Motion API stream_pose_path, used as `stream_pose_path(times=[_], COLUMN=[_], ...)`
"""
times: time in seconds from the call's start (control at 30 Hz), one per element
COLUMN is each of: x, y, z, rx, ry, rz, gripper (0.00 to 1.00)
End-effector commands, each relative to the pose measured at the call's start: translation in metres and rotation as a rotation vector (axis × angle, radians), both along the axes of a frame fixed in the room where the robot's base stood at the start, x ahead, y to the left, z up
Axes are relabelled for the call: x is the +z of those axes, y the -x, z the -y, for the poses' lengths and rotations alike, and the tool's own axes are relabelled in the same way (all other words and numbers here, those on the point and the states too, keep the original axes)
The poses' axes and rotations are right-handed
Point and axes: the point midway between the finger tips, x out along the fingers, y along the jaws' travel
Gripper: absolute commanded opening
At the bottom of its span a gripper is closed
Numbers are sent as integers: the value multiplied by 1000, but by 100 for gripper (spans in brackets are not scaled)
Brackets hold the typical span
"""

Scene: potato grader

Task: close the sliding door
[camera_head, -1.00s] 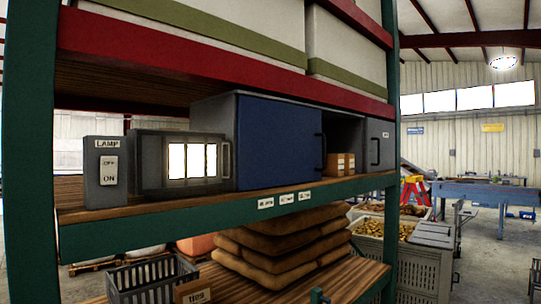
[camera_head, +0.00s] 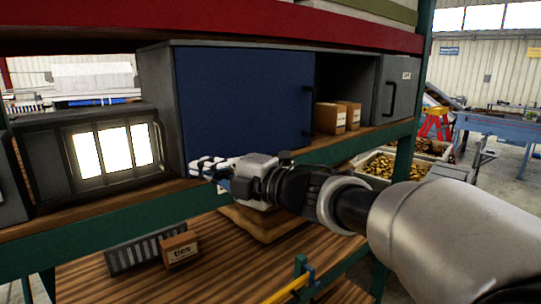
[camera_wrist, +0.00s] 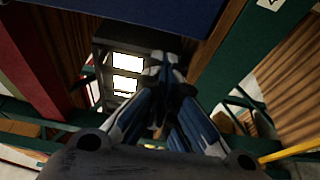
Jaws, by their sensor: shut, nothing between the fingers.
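The grey cabinet (camera_head: 155,95) stands on the shelf with a blue sliding door (camera_head: 245,100) covering its left part. The door has a dark vertical handle (camera_head: 308,112) at its right edge. Right of the door the cabinet is open and shows small boxes inside. My gripper (camera_head: 197,168) is shut and empty in front of the door's lower left corner, near the shelf edge; whether it touches the door I cannot tell. In the wrist view my shut fingers (camera_wrist: 165,62) point toward the lit lamp, with the blue door (camera_wrist: 165,12) along the top edge.
Small cardboard boxes (camera_head: 331,117) sit in the opening. A grey door with a handle (camera_head: 391,98) is at its right. The lamp (camera_head: 108,150) stands left of the cabinet. Below are a "ties" box (camera_head: 180,249) and a crate (camera_head: 140,254). A green post (camera_head: 418,75) bounds the right.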

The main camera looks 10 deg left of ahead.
Motion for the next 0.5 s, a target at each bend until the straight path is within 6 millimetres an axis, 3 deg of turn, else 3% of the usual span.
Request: stream_pose_path(times=[0.3, 0.5], x=[1, 1], y=[-18, -24], z=[-55, -70], rx=[0, -3], ry=[-1, -2], rz=[-2, -3], gripper=[0, 0])
